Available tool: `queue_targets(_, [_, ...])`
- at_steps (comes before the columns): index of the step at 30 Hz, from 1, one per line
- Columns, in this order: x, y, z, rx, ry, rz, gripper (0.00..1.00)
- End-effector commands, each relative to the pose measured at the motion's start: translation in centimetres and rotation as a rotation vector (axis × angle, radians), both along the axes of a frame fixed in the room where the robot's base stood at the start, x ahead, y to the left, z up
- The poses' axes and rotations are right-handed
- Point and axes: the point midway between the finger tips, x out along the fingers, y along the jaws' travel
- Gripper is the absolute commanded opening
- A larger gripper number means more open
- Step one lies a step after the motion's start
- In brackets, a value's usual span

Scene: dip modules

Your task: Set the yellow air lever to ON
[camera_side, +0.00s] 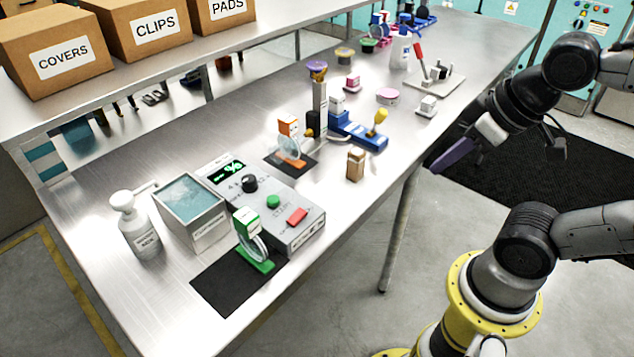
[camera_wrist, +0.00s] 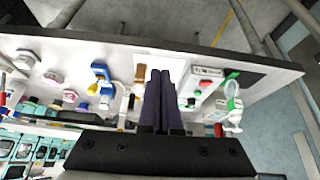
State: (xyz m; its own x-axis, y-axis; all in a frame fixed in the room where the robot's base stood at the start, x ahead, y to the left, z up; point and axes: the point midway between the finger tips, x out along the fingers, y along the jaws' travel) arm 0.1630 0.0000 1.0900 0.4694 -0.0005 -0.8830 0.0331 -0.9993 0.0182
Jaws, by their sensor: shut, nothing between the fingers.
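The yellow lever (camera_side: 379,119) rises from a blue base (camera_side: 368,139) near the table's front edge. Its yellow top leans a little to the right in the side view. In the wrist view the yellow part (camera_wrist: 99,71) shows small beside blue, left of my fingers. No ON or OFF mark can be read. My gripper (camera_side: 438,163) is held off the table's front edge, to the right of the lever and clear of it. Its dark purple fingers (camera_wrist: 160,73) are together with nothing between them.
A wooden block (camera_side: 355,164) stands just in front of the blue base. A grey control box (camera_side: 292,240) with coloured buttons and a liquid-filled tank (camera_side: 190,235) are further left. A red-handled press (camera_side: 420,60) stands behind to the right. The space between my gripper and the lever looks open.

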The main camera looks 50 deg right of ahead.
Motion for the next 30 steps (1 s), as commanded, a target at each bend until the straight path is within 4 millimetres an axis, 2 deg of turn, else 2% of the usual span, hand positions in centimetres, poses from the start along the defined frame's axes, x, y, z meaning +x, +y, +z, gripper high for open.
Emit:
queue_targets(3, [-0.3,0.0,0.0,0.001,0.018,-0.003,0.0])
queue_targets(8, [1.1,0.0,3.9,-0.032,0.009,0.067,0.0])
queue_targets(11, [3.3,-0.3,6.9,-0.051,0.03,0.096,0.0])
queue_targets(15, [7.6,-1.5,10.6,-0.072,0.08,0.114,0.0])
queue_targets(19, [12.2,-3.4,12.8,-0.081,0.134,0.118,0.0])
queue_targets(22, [15.7,-5.4,13.5,-0.08,0.178,0.111,0.0])
queue_targets(25, [19.2,-7.7,13.4,-0.073,0.223,0.097,0.0])
queue_targets(30, [24.3,-12.3,11.3,-0.046,0.293,0.053,0.0])
